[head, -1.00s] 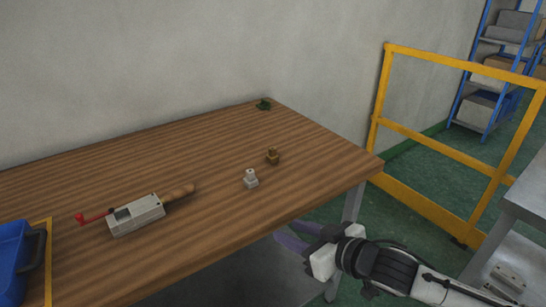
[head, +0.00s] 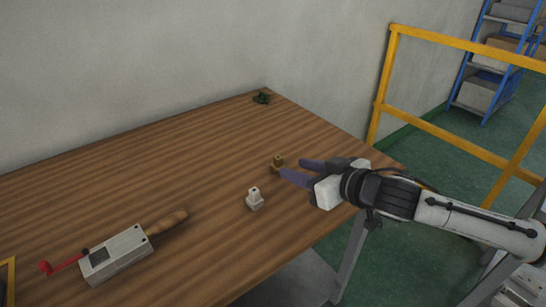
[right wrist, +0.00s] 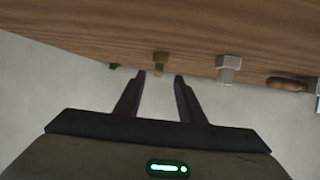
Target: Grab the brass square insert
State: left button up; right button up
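The small brass square insert (head: 277,161) stands on the wooden table (head: 150,160), near its right part. My right gripper (head: 291,168) reaches in from the right, with its purple fingers just beside the insert. In the right wrist view, the brass insert (right wrist: 160,60) shows just ahead of the gap between the fingertips (right wrist: 159,77). The fingers are apart with nothing held between them. Whether a finger touches the insert cannot be told. My left gripper is not in view.
A pale grey insert (head: 255,200) stands close by, nearer the front edge. A grey tool with a red crank (head: 115,255) and wooden handle lies at the front left. A dark green object (head: 262,97) sits at the far corner. A yellow railing (head: 460,145) stands at right.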

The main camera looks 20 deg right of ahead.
aim_at(281, 162)
jog(key=x, duration=0.3)
jog(key=shift+w+a, duration=0.2)
jog(key=shift+a, duration=0.05)
jog(key=x, duration=0.5)
jog(key=shift+w+d+r, duration=0.15)
jog(key=shift+w+d, duration=0.05)
jog(key=shift+w, duration=0.05)
grip_shut()
